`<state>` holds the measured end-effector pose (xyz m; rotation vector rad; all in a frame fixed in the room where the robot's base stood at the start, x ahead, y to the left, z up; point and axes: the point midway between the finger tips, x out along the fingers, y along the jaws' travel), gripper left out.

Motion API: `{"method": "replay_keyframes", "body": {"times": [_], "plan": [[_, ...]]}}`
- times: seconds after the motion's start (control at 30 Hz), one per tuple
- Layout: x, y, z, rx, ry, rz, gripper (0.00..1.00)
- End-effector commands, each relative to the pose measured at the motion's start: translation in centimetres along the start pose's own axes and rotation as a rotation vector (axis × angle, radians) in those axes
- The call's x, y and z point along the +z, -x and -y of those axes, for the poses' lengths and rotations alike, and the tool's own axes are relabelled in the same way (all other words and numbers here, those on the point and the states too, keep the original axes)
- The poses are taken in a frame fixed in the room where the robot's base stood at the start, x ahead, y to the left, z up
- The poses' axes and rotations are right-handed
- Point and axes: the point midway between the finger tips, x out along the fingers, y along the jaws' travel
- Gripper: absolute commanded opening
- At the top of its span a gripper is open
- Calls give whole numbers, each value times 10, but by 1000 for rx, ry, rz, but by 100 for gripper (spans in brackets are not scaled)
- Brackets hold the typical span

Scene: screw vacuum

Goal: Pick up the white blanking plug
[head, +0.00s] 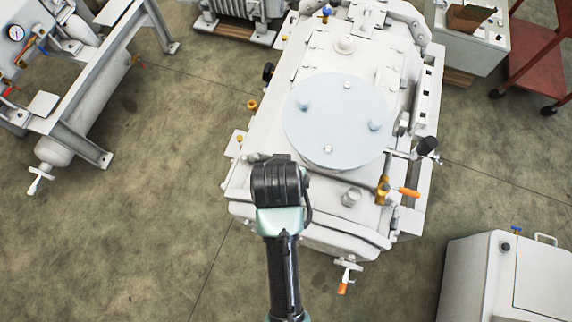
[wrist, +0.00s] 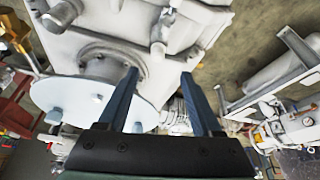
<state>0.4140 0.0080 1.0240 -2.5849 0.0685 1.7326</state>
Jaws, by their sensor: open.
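A big white vacuum machine (head: 310,235) carries a pale round plate (head: 335,120) on top. Several small pale pegs stand on the plate, one of them a whitish peg (head: 375,124) at its right. A white rounded cap (head: 345,46) sits behind the plate, and a grey-white capped stub (head: 351,196) stands in front of it. I cannot tell which one is the blanking plug. My gripper (wrist: 158,75) is open, with nothing seen between its two fingers. In the wrist view the plate (wrist: 75,90) and its pegs are left of the fingers. The fingertips are hidden in the head view.
A brass valve with an orange handle (head: 408,192) and a black-knobbed lever (head: 427,146) stick out at the machine's right. A frame with a gauge (head: 16,33) is at left. A white cabinet (head: 480,270) stands front right.

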Motion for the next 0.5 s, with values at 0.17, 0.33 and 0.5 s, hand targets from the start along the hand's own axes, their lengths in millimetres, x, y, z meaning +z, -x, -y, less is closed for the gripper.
{"method": "replay_keyframes", "body": {"times": [0.17, 0.33, 0.5], "plan": [[0, -26, 0, 0, 0, 0, 66], [-1, -37, 0, 0, 0, -2, 66], [-1, -47, -2, 0, 1, 0, 66]]}}
